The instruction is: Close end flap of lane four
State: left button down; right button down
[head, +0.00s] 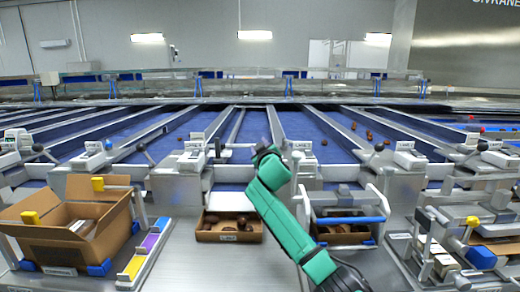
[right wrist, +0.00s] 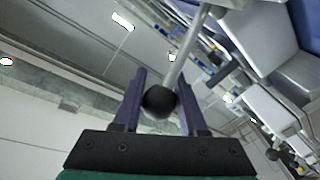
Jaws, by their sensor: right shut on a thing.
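My right arm reaches up the middle of the head view, and its gripper (head: 265,152) is at the lane ends, beside a white lane label block (head: 300,146). In the right wrist view the dark fingers (right wrist: 158,104) of the right gripper stand on both sides of a black ball knob (right wrist: 158,101) and are shut on it. The knob is on the end of a grey lever rod (right wrist: 186,55). The lane numbers are too small to read, and the flap itself is hidden or cannot be made out. My left gripper is not in view.
An open cardboard box (head: 68,245) stands at the left. A shallow carton (head: 229,237) with dates sits below the middle lane, and another carton (head: 343,238) sits right of my arm. Other levers with black knobs (head: 144,146) line the lane ends. Loose dates lie on the right-hand blue belts (head: 330,150).

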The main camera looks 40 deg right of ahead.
jog(key=shift+r, duration=0.15)
jog(key=c, duration=0.8)
grip_release()
jog(key=o, duration=0.3)
jog(key=shift+w+a, duration=0.1)
jog(key=shift+o, duration=0.2)
notch_tip(320, 180, up, 20)
jog(key=p, duration=0.2)
